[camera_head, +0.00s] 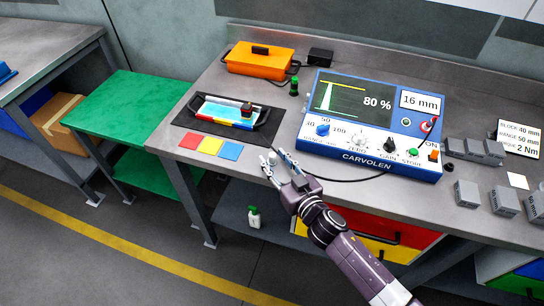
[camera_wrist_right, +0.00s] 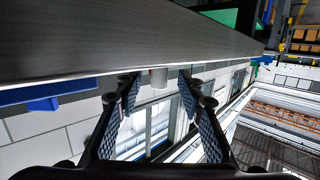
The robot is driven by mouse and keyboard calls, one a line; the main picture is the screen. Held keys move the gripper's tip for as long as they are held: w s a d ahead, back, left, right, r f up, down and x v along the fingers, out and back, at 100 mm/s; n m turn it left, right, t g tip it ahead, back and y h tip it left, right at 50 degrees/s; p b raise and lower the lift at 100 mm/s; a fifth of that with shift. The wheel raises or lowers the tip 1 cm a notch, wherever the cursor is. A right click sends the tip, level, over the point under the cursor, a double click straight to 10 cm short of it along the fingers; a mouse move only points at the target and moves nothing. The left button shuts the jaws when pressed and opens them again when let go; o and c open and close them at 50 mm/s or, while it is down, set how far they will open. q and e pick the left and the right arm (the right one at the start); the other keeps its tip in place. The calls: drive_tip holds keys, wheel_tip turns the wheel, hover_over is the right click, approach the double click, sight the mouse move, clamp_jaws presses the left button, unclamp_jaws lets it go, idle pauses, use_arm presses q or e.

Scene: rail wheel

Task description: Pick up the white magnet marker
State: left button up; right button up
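A small white piece, which looks like the white magnet marker (camera_head: 272,155), is at the front edge of the workbench, right of the blue card. In the right wrist view a pale cylinder (camera_wrist_right: 158,78) shows between the fingertips, against the bench edge. My right gripper (camera_head: 276,163) is open at the bench's front edge, with its fingertips around the white piece. In the right wrist view my right gripper (camera_wrist_right: 158,86) has gaps between both fingers and the cylinder. Its lower part is not clear to see. My left gripper is not in view.
Red, yellow and blue cards (camera_head: 211,147) lie left of the marker. Behind them is a tray (camera_head: 261,122) on a dark mat. The blue CARVOLEN instrument (camera_head: 368,160) stands to the right, with a black cable in front. Grey blocks (camera_head: 467,193) stand farther right.

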drive_tip(key=shift+x, duration=0.85)
drive_tip(key=shift+c, duration=0.7)
drive_tip(key=shift+r, duration=0.1)
clamp_jaws()
